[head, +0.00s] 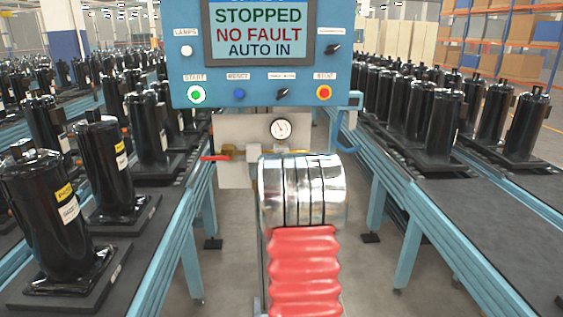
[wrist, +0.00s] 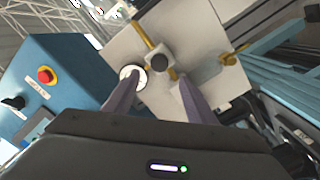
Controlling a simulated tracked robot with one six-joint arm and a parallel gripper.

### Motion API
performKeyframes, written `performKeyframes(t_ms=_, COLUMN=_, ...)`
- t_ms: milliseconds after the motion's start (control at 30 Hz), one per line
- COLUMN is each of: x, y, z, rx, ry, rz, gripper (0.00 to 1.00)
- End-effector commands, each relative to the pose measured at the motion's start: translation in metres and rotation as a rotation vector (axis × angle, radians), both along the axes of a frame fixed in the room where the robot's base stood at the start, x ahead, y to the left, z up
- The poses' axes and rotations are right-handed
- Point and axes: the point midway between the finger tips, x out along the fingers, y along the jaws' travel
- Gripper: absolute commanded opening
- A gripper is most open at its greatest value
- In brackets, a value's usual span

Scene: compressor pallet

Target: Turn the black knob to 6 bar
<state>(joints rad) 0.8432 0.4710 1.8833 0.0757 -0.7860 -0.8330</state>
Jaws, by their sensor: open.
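In the wrist view, a round black knob (wrist: 160,62) sits on a brass pipe line in front of a pale panel. My gripper (wrist: 160,80) is open, with its two fingers pointing toward the panel and the knob showing between and beyond their tips. Nothing is held. I cannot tell the exact gap to the knob. A white round gauge (wrist: 129,73) is beside the knob, partly covered by the left finger. In the head view the gauge (head: 281,129) shows a needle, but its numbers are too small to read. My arm hides the knob and the gripper there.
The blue control box (head: 265,80) hangs above the panel (head: 233,127); its screen reads STOPPED, NO FAULT, AUTO IN. A red-handled valve (head: 215,157) is left of my arm. Conveyors with black compressors (head: 105,165) run along both sides. A red button (wrist: 46,75) shows in the wrist view.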

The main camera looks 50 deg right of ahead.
Motion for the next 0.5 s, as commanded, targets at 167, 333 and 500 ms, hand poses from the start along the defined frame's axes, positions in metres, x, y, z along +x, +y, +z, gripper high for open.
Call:
performKeyframes(t_ms=167, x=0.015, y=-0.019, z=-0.001, rx=0.0, ry=0.0, rz=0.0, gripper=0.51)
performKeyframes(t_ms=333, x=0.028, y=-0.035, z=-0.001, rx=0.0, ry=0.0, rz=0.0, gripper=0.51)
performKeyframes(t_ms=500, x=0.04, y=-0.051, z=-0.001, rx=0.0, ry=0.0, rz=0.0, gripper=0.51)
